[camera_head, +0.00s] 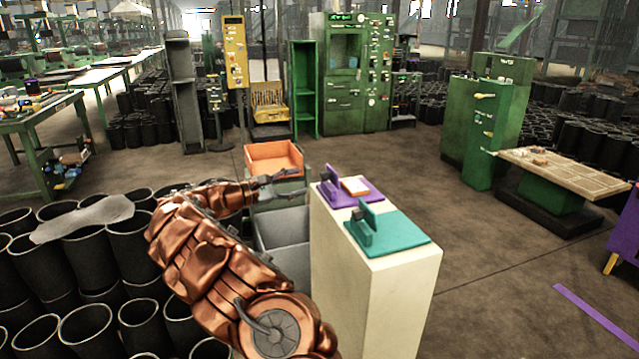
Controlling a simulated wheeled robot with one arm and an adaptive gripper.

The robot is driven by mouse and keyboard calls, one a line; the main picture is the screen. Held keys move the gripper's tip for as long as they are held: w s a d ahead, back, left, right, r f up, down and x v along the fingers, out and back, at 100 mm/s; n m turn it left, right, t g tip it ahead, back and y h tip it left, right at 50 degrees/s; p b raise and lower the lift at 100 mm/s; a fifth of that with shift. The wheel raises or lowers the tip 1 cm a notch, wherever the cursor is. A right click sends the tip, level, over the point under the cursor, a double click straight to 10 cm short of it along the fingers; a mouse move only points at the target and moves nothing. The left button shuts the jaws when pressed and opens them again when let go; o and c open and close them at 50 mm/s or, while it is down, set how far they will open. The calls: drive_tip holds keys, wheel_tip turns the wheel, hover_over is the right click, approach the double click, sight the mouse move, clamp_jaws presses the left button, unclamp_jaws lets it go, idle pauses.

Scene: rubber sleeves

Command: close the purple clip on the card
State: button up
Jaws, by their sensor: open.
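The purple clip (334,184) sits at the far end of a tall cream pedestal, with its flap tilted up from its purple base plate. A small orange-and-white card (355,186) lies on the base plate, to the right of the raised flap. My gripper (300,181) is open and empty, just left of the purple clip and apart from it. Its fingers point right, towards the clip. Whether the card reaches under the flap is too small to tell.
A teal clip (368,222) with its flap up stands on the near part of the pedestal (385,290). An orange bin (274,157) is behind my gripper, and a grey bin (283,230) is left of the pedestal. Black rubber sleeves (85,325) fill the lower left.

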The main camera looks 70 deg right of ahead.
sight(321, 177)
drive_tip(key=shift+w+f+p+x, duration=0.1)
drive_tip(key=shift+f+p+x, duration=0.1)
drive_tip(key=shift+x, duration=1.8)
drive_tip(key=shift+w+f+p+x, duration=0.1)
drive_tip(key=shift+w+p+x, duration=0.05)
drive_tip(key=shift+x, duration=1.85)
drive_tip(key=shift+d, duration=0.2)
clamp_jaws()
